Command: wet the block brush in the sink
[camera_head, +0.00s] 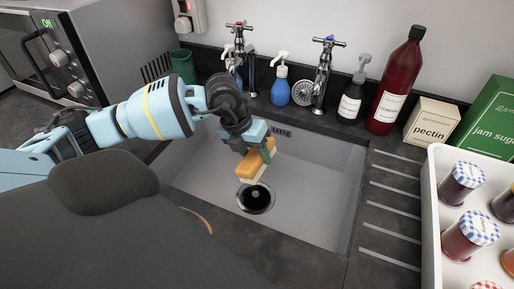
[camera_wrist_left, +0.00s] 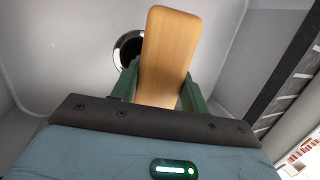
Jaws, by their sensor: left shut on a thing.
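The block brush (camera_head: 254,163) has an orange-brown wooden back and pale bristles. My left gripper (camera_head: 266,148) is shut on it and holds it inside the grey sink (camera_head: 315,185), above the dark round drain (camera_head: 255,198). In the left wrist view the brush's wooden back (camera_wrist_left: 167,55) stands between the green fingers of my left gripper (camera_wrist_left: 160,88), with the drain (camera_wrist_left: 128,48) behind it. The bristles are hidden there. I cannot tell whether the brush touches the sink floor. My right gripper is not in view.
Two chrome taps (camera_head: 323,75) stand behind the sink, with a blue spray bottle (camera_head: 281,86), a black pump bottle (camera_head: 352,95) and a tall red bottle (camera_head: 397,85). A white tray (camera_head: 431,215) of jars stands right of the drainer. A microwave (camera_head: 85,50) is at the left.

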